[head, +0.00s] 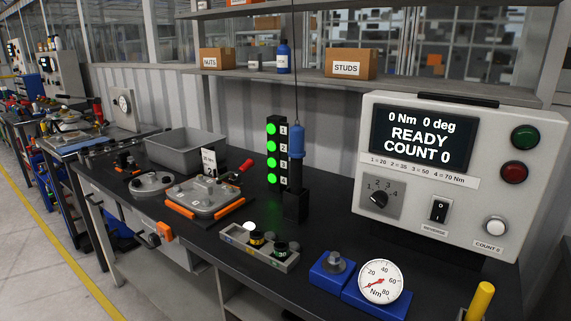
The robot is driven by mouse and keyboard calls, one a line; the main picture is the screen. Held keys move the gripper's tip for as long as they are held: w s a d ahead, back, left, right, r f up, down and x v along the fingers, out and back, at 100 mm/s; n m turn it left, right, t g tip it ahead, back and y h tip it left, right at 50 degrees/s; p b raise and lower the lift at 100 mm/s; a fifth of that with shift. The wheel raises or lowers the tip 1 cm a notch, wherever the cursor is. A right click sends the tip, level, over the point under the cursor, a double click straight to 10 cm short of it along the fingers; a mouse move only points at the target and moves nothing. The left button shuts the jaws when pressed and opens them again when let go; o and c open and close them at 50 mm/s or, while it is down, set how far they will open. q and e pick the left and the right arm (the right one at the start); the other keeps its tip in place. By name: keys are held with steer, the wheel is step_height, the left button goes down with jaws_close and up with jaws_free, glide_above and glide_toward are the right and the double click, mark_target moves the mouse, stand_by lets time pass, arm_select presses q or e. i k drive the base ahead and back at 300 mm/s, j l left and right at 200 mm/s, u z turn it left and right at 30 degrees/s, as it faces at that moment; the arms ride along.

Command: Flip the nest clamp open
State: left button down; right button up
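The nest (188,211) sits on the dark bench left of centre, with orange blocks along its edges and a grey metal housing (206,190) in it. The nest clamp's red handle (244,166) shows at the nest's back right corner, pointing up and to the right on a dark lever. The clamp's tip and its contact with the housing are too small to make out. A small white card (208,157) stands behind the housing. Neither of my grippers shows in the head view.
A grey bin (186,145) and a round metal cover (151,183) lie near the nest. A light tower (273,150) and hanging blue tool (297,140) stand to its right. A socket tray (258,248), dial gauge (379,282) and controller (450,180) stand farther right.

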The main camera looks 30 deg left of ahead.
mark_target(250, 163)
steer(key=j+z, duration=0.2)
steer(key=j, duration=0.2)
steer(key=k+j+z, duration=0.15)
steer(key=j, duration=0.25)
steer(key=j+z, duration=0.2)
steer(key=j, duration=0.2)
steer(key=k+j+z, duration=0.2)
steer(key=j, duration=0.15)
steer(key=k+j+z, duration=0.2)
steer(key=j, duration=0.15)
steer(key=k+j, duration=0.15)
steer(key=j, duration=0.25)
steer(key=k+j, duration=0.2)
steer(key=j, duration=0.2)
steer(key=k+j+z, duration=0.1)
steer(key=j, duration=0.3)
steer(key=k+j, duration=0.25)
steer(key=j, duration=0.15)
steer(key=k+j, duration=0.2)
steer(key=j, duration=0.2)
steer(key=k+j, duration=0.15)
steer(key=j, duration=0.25)
steer(key=k+j+z, duration=0.1)
steer(key=j, duration=0.3)
steer(key=k, duration=0.1)
